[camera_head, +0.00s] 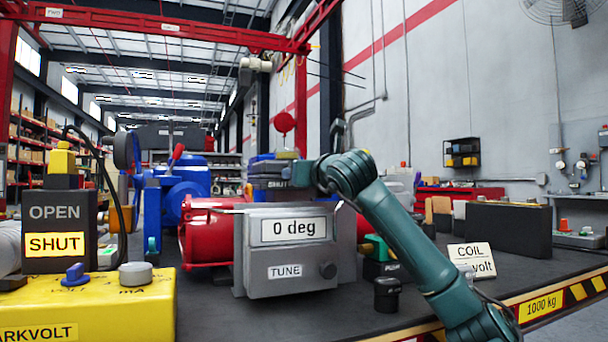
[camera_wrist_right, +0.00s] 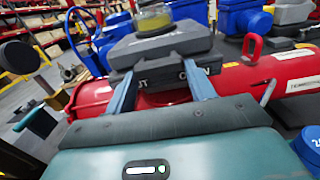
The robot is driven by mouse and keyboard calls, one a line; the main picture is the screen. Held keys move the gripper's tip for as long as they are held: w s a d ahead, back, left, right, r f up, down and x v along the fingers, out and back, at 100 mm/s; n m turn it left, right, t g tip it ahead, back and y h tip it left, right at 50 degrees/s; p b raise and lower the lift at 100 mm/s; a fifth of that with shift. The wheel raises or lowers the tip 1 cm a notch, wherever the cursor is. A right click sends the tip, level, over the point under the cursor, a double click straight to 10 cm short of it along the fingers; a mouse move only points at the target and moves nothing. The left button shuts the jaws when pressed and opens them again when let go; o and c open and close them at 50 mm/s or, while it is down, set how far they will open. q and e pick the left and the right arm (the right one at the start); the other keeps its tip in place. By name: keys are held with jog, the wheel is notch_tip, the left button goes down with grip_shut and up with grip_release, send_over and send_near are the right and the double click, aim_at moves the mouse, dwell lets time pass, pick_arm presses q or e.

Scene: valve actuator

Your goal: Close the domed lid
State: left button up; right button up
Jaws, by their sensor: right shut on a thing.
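A dark grey housing with a yellowish dome on top (camera_wrist_right: 153,20) is at the upper middle of the right wrist view. Its front face carries partly covered lettering, "UT" and "OPEN". My right gripper (camera_wrist_right: 158,72) has its two blue fingers on either side of this face and is shut on the grey housing part. In the head view the dark part lettered "SHUT" (camera_head: 272,184) sits above the red cylinder, and my right gripper (camera_head: 308,174) is at its right side, mostly hidden by my wrist. I cannot tell whether the lid is seated. My left gripper is not in view.
A grey box reading "0 deg" (camera_head: 293,272) stands in front of the red cylinder (camera_head: 207,240). A yellow box (camera_head: 105,312) and an OPEN/SHUT indicator (camera_head: 58,228) stand at the left. A "COIL" card (camera_head: 471,259) and black blocks (camera_head: 508,229) are at the right.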

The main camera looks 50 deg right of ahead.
jog(key=o, duration=1)
jog(key=shift+w+f, duration=0.25)
jog(key=shift+f, duration=0.4)
jog(key=shift+o, duration=0.5)
jog(key=shift+d+f, duration=0.1)
jog(key=o, duration=0.3)
jog(key=shift+s+r, duration=0.1)
jog(key=shift+r, duration=0.15)
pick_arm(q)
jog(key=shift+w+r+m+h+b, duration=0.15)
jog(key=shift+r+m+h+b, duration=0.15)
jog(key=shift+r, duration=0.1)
pick_arm(e)
jog(key=v, duration=1.3)
jog(key=shift+r, duration=0.1)
